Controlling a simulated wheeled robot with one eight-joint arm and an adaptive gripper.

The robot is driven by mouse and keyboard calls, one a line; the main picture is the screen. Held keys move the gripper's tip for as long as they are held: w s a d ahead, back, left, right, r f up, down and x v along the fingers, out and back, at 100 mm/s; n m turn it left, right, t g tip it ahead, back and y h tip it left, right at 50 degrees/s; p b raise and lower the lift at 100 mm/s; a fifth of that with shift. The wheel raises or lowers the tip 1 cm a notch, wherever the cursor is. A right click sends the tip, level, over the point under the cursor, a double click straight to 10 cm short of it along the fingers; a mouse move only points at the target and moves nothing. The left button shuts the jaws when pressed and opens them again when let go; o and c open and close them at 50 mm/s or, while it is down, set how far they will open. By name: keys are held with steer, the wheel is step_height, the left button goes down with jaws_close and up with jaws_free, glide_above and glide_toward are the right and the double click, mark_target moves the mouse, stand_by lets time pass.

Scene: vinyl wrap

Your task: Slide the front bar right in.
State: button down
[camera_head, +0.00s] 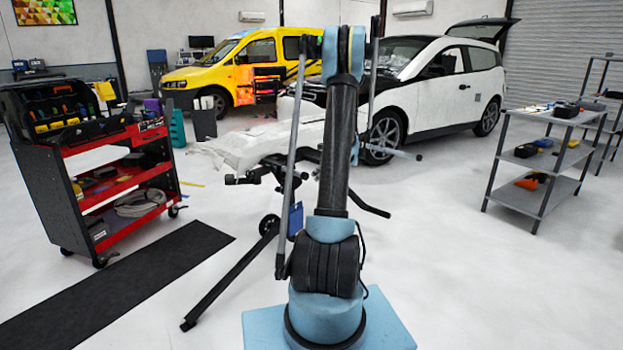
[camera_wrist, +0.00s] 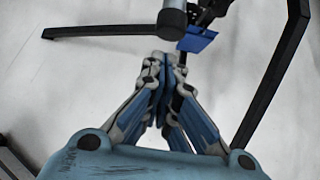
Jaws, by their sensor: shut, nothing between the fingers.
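A dark stand (camera_head: 232,277) with long floor legs stands in front of me, partly hidden by my arm in the head view. A long grey bar with dark ends (camera_head: 292,150) runs upright left of my arm. A second one (camera_head: 375,70) shows to its right. Short dark-tipped bars stick out sideways; I cannot tell which is the front bar right. In the wrist view my gripper (camera_wrist: 164,66) is shut and empty. Its tips are just below a grey, round bar end (camera_wrist: 172,20) in the picture; contact is unclear. The gripper is hidden in the head view.
A blue plate (camera_wrist: 197,39) hangs on the stand beside the fingertips. Black stand legs (camera_wrist: 115,31) spread over the pale floor. A red tool cart (camera_head: 95,170) is left, a grey shelf (camera_head: 545,155) right, and a white car (camera_head: 425,90) behind. Floor between is mostly clear.

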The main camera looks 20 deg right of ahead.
steer(key=v, duration=0.9)
steer(key=s+a+r+n+g+h, duration=0.15)
steer(key=s+a+r+n, duration=0.25)
steer(key=s+a+n, duration=0.45)
steer(key=s+a+r+n+g, duration=0.25)
steer(key=s+a+n, duration=0.25)
steer(key=s+a, duration=0.6)
steer(key=s+a+f+n+h, duration=0.1)
steer(key=s+f+n, duration=0.3)
steer(key=s+n, duration=0.4)
steer(key=s+a+f+n+h, duration=0.1)
steer(key=s+f+n, duration=0.3)
steer(key=s, duration=1.6)
steer(key=n+h, duration=0.1)
steer(key=n, duration=0.3)
steer(key=shift+a+g, duration=0.35)
steer(key=shift+g, duration=0.05)
steer(key=shift+w, duration=0.1)
steer(key=shift+w+f, duration=0.2)
steer(key=shift+w, duration=0.2)
